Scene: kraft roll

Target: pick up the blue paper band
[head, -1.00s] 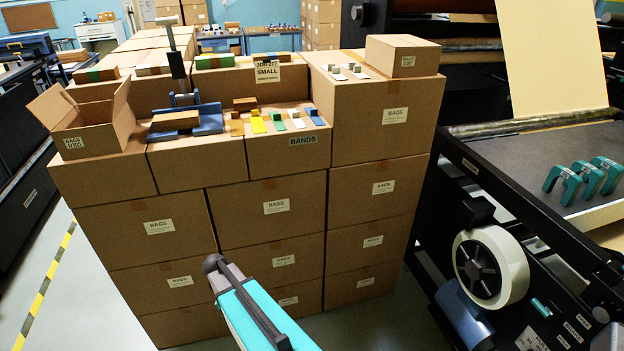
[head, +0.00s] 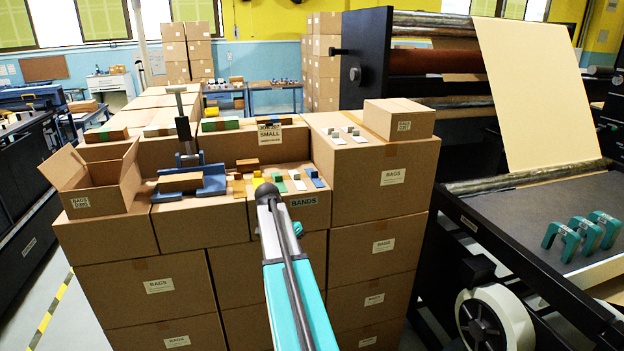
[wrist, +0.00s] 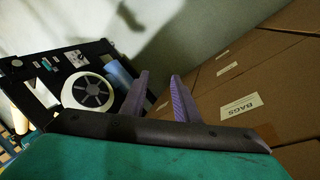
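The blue paper band (head: 318,182) is a small blue strip at the right end of a row of coloured bands. The row lies on top of the carton labelled BANDS (head: 290,211) in the head view. My gripper (wrist: 160,78) shows two purple fingers apart and nothing between them in the wrist view. The wrist view shows carton sides and the floor, not the blue band. In the head view my arm reaches up in front of the carton stack, left of the blue band; its fingers cannot be made out there.
White (head: 298,181), green (head: 279,184) and yellow (head: 258,181) bands lie left of the blue one. A taller carton (head: 375,165) rises to its right, and a blue fixture (head: 213,182) stands left. A dark machine with a white wheel (head: 482,322) stands at the right.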

